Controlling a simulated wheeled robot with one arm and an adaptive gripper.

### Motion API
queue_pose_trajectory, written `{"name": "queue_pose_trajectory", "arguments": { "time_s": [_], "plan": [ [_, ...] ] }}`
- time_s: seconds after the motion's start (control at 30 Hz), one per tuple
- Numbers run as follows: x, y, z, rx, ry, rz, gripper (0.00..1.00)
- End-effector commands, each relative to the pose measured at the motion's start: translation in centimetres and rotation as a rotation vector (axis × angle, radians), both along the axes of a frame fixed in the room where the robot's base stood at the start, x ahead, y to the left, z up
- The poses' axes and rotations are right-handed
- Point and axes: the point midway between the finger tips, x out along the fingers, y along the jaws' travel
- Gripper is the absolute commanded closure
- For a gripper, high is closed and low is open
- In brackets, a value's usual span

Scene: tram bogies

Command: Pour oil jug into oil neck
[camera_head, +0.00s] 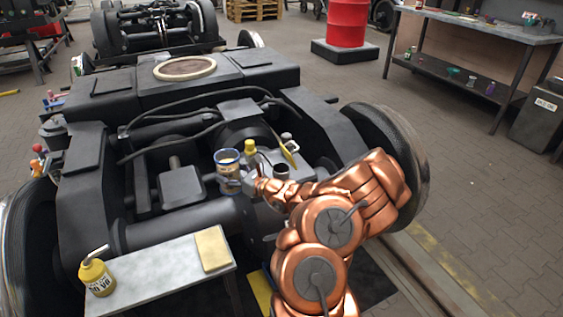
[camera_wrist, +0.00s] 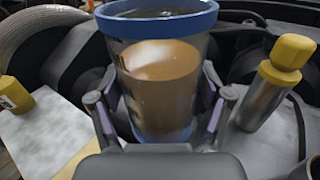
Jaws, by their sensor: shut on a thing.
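The oil jug (camera_head: 228,166) is a clear vessel with a blue rim and brown oil inside. In the wrist view the jug (camera_wrist: 160,75) stands roughly upright between the two fingers. My gripper (camera_wrist: 160,112) is shut on its sides. In the head view my gripper (camera_head: 239,184) is partly hidden by my copper arm, above the grey housing of the bogie. A short dark open neck (camera_head: 282,170) stands to the right of the jug and seems to be the oil neck. A yellow-capped metal cylinder (camera_head: 250,148) stands between them, farther back; it also shows in the wrist view (camera_wrist: 284,70).
A small table (camera_head: 165,275) at the front left carries a yellow oil can (camera_head: 97,277) and a yellow cloth (camera_head: 212,249). Dark hoses (camera_head: 190,108) cross the bogie frame behind the jug. A wheel (camera_head: 395,150) stands right of my arm. A workbench (camera_head: 480,30) is at the back right.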

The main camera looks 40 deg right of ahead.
Motion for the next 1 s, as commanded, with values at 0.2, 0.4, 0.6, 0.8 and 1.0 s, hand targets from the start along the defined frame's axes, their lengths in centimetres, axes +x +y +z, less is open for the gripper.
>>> {"name": "queue_pose_trajectory", "arguments": {
  "time_s": [0.2, 0.4, 0.6, 0.8, 1.0],
  "plan": [
    [-1.9, -4.5, -0.7, 0.003, 0.001, -0.134, 0.62],
    [-2.9, -6.5, -1.4, 0.002, -0.002, -0.195, 0.62],
    [-3.1, -6.9, -1.7, -0.001, -0.003, -0.209, 0.62],
    [-3.1, -6.9, -1.7, 0.0, -0.002, -0.209, 0.62],
    [-3.1, -7.0, -1.6, 0.034, -0.001, -0.208, 0.62]
  ]
}}
